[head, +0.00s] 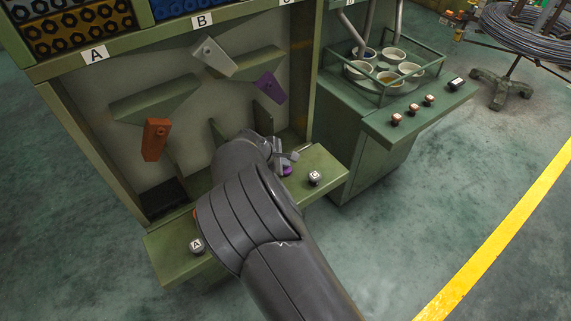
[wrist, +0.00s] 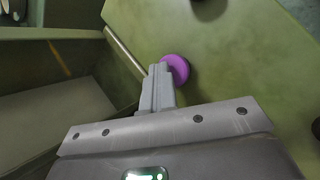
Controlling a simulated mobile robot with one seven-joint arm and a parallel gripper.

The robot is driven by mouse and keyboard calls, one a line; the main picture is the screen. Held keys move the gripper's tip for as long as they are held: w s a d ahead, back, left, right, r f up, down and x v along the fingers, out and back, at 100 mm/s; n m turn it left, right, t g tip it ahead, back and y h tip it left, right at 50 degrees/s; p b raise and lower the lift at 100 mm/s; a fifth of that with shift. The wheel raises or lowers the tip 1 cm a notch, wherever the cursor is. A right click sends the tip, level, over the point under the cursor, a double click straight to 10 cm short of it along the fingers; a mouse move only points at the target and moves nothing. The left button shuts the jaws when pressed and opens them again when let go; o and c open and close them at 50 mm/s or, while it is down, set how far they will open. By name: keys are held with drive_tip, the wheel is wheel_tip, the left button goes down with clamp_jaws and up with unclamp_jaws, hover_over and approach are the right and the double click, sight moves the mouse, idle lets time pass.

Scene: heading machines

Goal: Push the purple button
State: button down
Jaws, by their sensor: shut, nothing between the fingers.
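The purple button (wrist: 175,69) is a round cap on the green panel. In the wrist view it sits right at the tips of my gripper (wrist: 163,70), which is shut with nothing between its fingers. The fingertips overlap the button's left edge; I cannot tell whether they touch it. In the head view a small part of the purple button (head: 287,171) shows beside my gripper (head: 286,158), and my arm hides the rest of that area.
A grey knob marked A (head: 197,245) and one marked C (head: 314,178) sit on the same green ledge. Above it, a purple flap (head: 270,87), a grey flap (head: 213,57) and an orange flap (head: 154,139) hang on the board. A cup stand (head: 385,98) is at right.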

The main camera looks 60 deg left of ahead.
drive_tip(key=shift+f, duration=0.15)
idle(0.4)
drive_tip(key=shift+s+d+f, duration=0.1)
drive_tip(key=shift+f, duration=0.4)
drive_tip(key=shift+d+r, duration=0.1)
drive_tip(key=shift+r, duration=0.1)
idle(0.3)
drive_tip(key=shift+r, duration=3.25)
drive_tip(key=shift+a, duration=0.2)
